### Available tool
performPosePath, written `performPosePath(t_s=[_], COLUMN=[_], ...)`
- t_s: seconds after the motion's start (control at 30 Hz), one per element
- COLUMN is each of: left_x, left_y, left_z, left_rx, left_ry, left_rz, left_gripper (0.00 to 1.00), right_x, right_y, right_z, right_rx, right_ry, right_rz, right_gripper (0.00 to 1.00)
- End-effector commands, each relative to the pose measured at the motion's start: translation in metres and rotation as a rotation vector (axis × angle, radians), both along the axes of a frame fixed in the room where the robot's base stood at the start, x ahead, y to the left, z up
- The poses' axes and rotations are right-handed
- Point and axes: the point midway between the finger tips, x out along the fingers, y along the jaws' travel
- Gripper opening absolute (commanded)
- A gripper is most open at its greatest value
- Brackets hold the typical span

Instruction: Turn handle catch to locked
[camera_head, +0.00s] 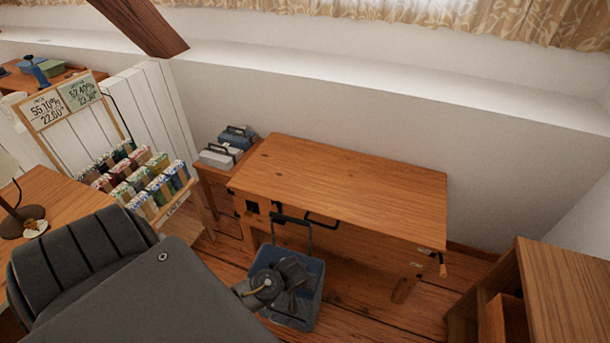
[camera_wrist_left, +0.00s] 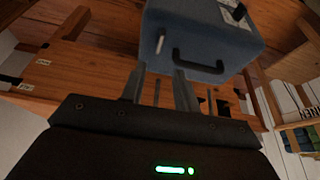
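A blue box (camera_head: 305,319) stands low in front of the wooden table, partly covered by my left gripper (camera_head: 291,281). A dark raised frame, like a handle, shows behind it in the head view. In the left wrist view a blue box (camera_wrist_left: 212,30) has a dark loop handle (camera_wrist_left: 214,68) and a small pale lever (camera_wrist_left: 160,44) beside it. I cannot tell for certain which part is the catch or how it is set. The fingers of my left gripper (camera_wrist_left: 158,92) are apart and empty, pointing toward the box. My right gripper is not in view.
A wooden table (camera_head: 345,180) stands just behind the box. Two cases rest on a low shelf (camera_head: 212,178) at its left. Floor right of the box is clear.

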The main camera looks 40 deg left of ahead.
Motion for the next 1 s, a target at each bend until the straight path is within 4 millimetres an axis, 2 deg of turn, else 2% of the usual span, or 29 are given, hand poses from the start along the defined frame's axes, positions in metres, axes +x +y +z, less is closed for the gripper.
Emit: performPosePath(t_s=[0.17, 0.4, 0.6, 0.8, 1.0], left_x=[0.005, 0.022, 0.032, 0.037, 0.038], left_y=[0.002, 0.009, 0.013, 0.015, 0.015], left_z=[-0.017, -0.06, -0.088, -0.099, -0.1], left_rx=[0.0, 0.001, 0.001, 0.0, 0.0], left_ry=[0.002, 0.002, 0.002, 0.001, 0.0], left_rz=[-0.001, -0.001, -0.001, -0.002, -0.003], left_gripper=[0.31, 0.31, 0.31, 0.31, 0.31], right_x=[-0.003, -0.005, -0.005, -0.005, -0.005], right_y=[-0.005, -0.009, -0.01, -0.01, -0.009], right_z=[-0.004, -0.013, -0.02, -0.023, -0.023], right_rx=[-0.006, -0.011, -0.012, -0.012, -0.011], right_ry=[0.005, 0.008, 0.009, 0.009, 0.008], right_rz=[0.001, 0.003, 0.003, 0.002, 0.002], right_gripper=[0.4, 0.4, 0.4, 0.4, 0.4])
